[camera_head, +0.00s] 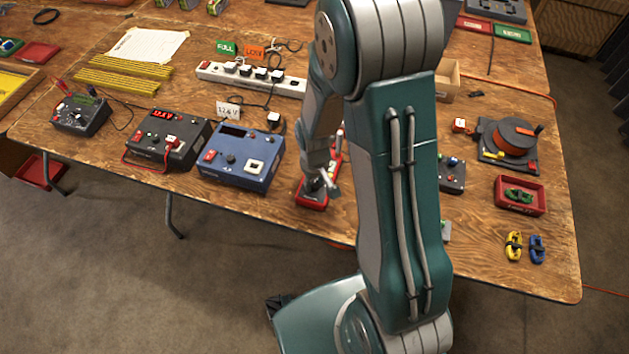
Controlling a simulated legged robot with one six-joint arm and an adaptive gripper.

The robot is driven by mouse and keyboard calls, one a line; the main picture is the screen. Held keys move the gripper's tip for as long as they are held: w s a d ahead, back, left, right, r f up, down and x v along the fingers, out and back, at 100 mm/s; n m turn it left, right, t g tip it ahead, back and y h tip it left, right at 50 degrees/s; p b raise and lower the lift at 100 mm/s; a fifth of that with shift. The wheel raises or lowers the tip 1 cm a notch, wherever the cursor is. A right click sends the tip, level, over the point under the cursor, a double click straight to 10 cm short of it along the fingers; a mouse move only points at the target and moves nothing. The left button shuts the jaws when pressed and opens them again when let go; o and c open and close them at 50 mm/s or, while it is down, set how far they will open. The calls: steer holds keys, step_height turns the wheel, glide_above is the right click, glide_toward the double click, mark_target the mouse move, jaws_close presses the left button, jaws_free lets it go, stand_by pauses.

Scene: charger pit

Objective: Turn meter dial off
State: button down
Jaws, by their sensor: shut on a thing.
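A red-edged device with a dark face (311,203) lies near the front edge of the wooden table, and looks like a handheld meter. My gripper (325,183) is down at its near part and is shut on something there. The gripped part is hidden by the fingers, so I cannot tell the dial's position. My arm covers much of the device's upper part and the table behind it.
A dark box with a red readout (168,138) and a blue box (240,156) stand left of my gripper. A white power strip (250,80) lies behind.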

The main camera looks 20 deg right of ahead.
mark_target(314, 184)
steer(key=n, duration=0.4)
steer(key=shift+n, duration=2.1)
steer(key=shift+c, duration=2)
jaws_free()
step_height(314, 184, up, 12)
